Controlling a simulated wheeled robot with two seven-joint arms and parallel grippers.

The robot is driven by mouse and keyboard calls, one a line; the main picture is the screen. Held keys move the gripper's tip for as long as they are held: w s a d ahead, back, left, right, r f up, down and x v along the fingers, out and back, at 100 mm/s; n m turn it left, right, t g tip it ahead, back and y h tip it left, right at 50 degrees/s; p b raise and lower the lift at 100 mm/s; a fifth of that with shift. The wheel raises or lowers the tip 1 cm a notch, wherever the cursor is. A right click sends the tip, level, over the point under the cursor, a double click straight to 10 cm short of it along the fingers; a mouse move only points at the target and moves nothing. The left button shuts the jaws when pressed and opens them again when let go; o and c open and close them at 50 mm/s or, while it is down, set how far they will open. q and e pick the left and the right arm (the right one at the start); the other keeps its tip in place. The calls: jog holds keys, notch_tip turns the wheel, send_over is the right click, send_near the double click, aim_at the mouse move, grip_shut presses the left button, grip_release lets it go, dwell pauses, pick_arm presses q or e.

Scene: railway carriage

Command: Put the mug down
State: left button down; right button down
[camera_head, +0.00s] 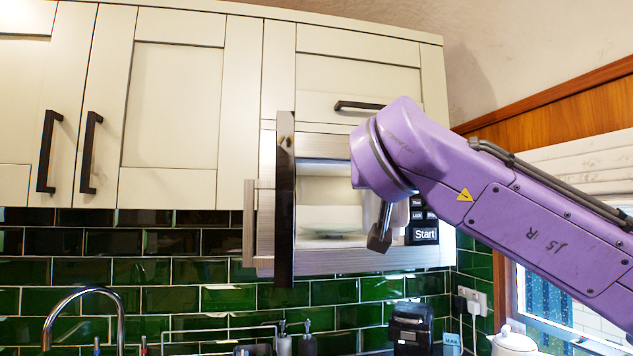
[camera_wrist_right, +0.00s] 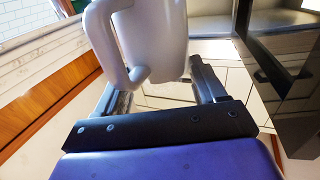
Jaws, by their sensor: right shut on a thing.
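A light grey-white mug (camera_wrist_right: 160,35) fills the top middle of the right wrist view, its handle (camera_wrist_right: 103,40) on the left side. My right gripper (camera_wrist_right: 158,82) is shut on the mug, one finger on each side. In the head view my purple right arm reaches in from the right, and the gripper (camera_head: 380,238) is in front of the open microwave (camera_head: 335,262). The mug is mostly hidden there behind the wrist. A plate (camera_head: 330,233) shows inside the microwave's lit cavity. My left gripper is not in view.
The microwave's dark door (camera_head: 284,200) stands open, edge-on, left of the cavity. Its control panel (camera_head: 423,235) is close right of the gripper. Cream cupboards (camera_head: 170,105) surround it. Below are a tap (camera_head: 85,295), soap bottles (camera_head: 308,343), a black appliance (camera_head: 411,328) and a white kettle (camera_head: 512,343).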

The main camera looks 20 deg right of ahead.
jog(key=shift+s+a+r, duration=0.15)
jog(key=shift+s, duration=0.05)
dwell(0.3)
jog(key=shift+s, duration=0.15)
dwell(0.7)
